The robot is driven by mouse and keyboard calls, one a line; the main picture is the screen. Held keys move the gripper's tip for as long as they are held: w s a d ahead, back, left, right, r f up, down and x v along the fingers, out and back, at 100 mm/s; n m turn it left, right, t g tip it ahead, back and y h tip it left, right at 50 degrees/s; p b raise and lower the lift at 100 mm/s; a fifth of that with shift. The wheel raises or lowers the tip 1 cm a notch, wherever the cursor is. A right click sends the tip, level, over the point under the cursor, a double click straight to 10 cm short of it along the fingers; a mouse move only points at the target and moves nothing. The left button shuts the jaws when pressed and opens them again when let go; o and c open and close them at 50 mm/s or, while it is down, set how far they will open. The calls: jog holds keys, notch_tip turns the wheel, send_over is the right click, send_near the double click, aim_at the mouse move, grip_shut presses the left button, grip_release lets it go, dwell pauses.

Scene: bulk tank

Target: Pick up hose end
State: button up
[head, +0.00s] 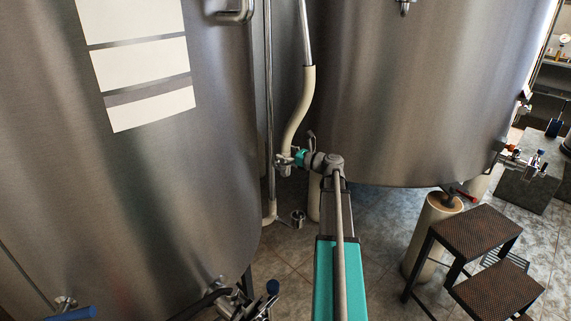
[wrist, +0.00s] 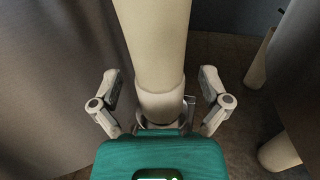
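A thick cream hose (head: 299,108) hangs down between two large steel tanks from a thin metal pipe. Its lower end meets my gripper (head: 284,162) in the head view, where the fingers partly hide it. In the wrist view the hose end (wrist: 162,104) has a wider pale cuff. It stands between the two spread fingers of my gripper (wrist: 160,82), with a gap on each side. The fingers are open and do not visibly touch the hose. The very tip of the hose is hidden behind the teal gripper body.
The left tank (head: 150,200) and right tank (head: 430,90) stand close on both sides. Cream tank legs (head: 432,236) rise from the tiled floor (head: 385,215). A dark step stool (head: 475,231) stands at right. Valves sit low on the left tank.

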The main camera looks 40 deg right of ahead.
grip_shut()
jog(key=shift+r, duration=0.1)
dwell(0.4)
notch_tip(320, 180, up, 10)
jog(key=p, duration=1)
dwell(0.6)
